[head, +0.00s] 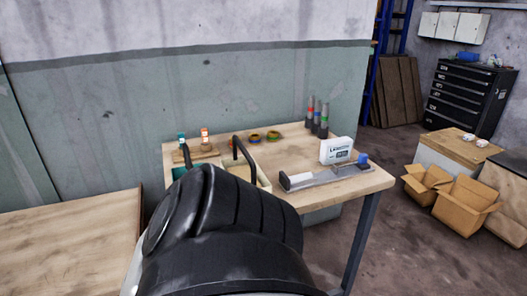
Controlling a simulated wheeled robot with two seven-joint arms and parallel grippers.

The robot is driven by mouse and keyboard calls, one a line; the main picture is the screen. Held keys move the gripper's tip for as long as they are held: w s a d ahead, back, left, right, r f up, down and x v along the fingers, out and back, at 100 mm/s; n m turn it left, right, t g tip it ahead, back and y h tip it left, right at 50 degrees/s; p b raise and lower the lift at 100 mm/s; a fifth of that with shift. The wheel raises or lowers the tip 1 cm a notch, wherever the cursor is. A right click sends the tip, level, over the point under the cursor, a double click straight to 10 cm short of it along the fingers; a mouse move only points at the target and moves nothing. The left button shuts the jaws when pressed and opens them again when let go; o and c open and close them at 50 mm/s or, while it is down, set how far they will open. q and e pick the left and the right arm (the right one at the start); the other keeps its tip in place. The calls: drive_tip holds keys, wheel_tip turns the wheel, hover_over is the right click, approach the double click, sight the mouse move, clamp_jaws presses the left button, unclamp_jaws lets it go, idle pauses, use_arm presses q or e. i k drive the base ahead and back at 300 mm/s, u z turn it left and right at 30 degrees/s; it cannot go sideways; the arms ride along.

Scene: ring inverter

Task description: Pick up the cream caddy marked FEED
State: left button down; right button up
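A cream caddy (264,183) with a tall black handle stands on the wooden workbench (300,155). Its lower front is hidden behind a large dark link of my own arm, and I cannot read any marking on it. A green caddy (179,172) with a dark handle stands to its left, also partly hidden. Neither of my grippers shows in the head view.
Coloured rings (273,135) lie behind the cream caddy. Dark cylinders with coloured bands (316,118) stand at the back. A white box (337,150) and a grey fixture (318,178) are to the right. Cardboard boxes (465,200) sit on the floor.

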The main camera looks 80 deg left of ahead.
sight(245, 167)
drive_tip(key=u, duration=2.55)
